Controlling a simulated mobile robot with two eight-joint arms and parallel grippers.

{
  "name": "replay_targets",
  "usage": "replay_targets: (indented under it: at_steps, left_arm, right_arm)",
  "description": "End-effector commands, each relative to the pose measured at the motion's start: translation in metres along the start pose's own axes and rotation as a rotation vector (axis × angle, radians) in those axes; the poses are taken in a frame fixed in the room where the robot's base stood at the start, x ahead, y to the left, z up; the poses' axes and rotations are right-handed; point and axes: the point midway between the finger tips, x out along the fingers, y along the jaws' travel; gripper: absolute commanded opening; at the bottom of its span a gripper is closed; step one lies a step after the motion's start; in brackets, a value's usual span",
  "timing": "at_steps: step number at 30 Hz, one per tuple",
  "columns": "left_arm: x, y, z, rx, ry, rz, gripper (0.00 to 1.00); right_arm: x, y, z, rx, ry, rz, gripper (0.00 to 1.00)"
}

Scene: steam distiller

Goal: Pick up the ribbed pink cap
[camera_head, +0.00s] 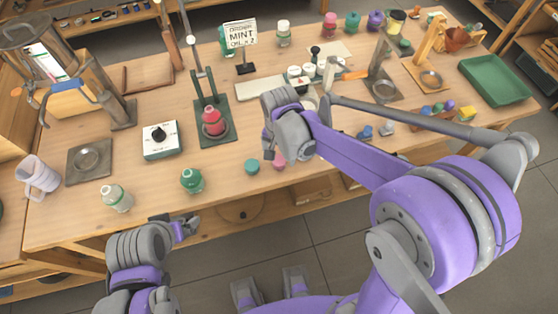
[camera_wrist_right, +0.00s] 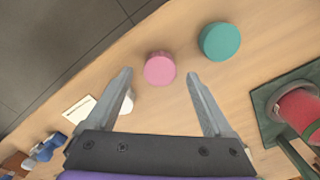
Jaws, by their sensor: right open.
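The pink cap (camera_wrist_right: 159,68) lies on the wooden table near its front edge, just left of a teal cap (camera_wrist_right: 219,41) in the right wrist view. In the head view the pink cap (camera_head: 280,161) is partly hidden by my right gripper (camera_head: 268,153). My right gripper is open, and in the wrist view its fingertips (camera_wrist_right: 160,76) appear on either side of the pink cap with gaps; contact is not visible. My left gripper (camera_head: 188,228) is in front of the table's near edge, away from the cap; its opening is unclear.
A dark green press stand (camera_head: 222,136) with a red piece (camera_head: 212,121) stands left of the caps. Green-capped bottles (camera_head: 192,180) and a white dial box (camera_head: 161,140) are further left. Small coloured pieces (camera_head: 387,128) lie to the right. A green tray (camera_head: 495,80) is far right.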

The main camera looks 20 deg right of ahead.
Motion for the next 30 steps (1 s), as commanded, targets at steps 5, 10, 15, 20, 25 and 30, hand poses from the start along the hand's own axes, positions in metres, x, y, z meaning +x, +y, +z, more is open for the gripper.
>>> replay_targets:
  at_steps: [5,10,15,20,25,30]
  left_arm:
    - [0.0009,0.0000,0.0007,0.000,-0.001,0.000,1.00]
    - [0.0008,0.0000,0.0006,0.000,0.000,0.000,1.00]
    - [0.0008,0.0000,0.0006,0.000,0.000,0.000,1.00]
    - [0.0008,0.0000,0.0006,0.000,0.000,0.000,1.00]
    - [0.0008,0.0000,0.0007,0.000,0.000,0.000,1.00]
    - [0.0007,0.0000,0.0006,0.000,0.000,0.000,1.00]
  right_arm:
    - [0.0103,0.0002,0.0000,0.000,0.000,0.000,0.86]
    - [0.0099,0.0002,0.0000,0.000,0.000,0.000,0.86]
    - [0.0098,0.0002,0.0001,0.000,0.000,0.000,0.56]
    - [0.0097,0.0002,0.0001,-0.001,0.000,0.000,0.27]
    - [0.0097,0.0002,0.0001,-0.001,0.000,0.000,0.03]
    - [0.0092,0.0002,0.0001,-0.001,0.000,0.000,0.02]
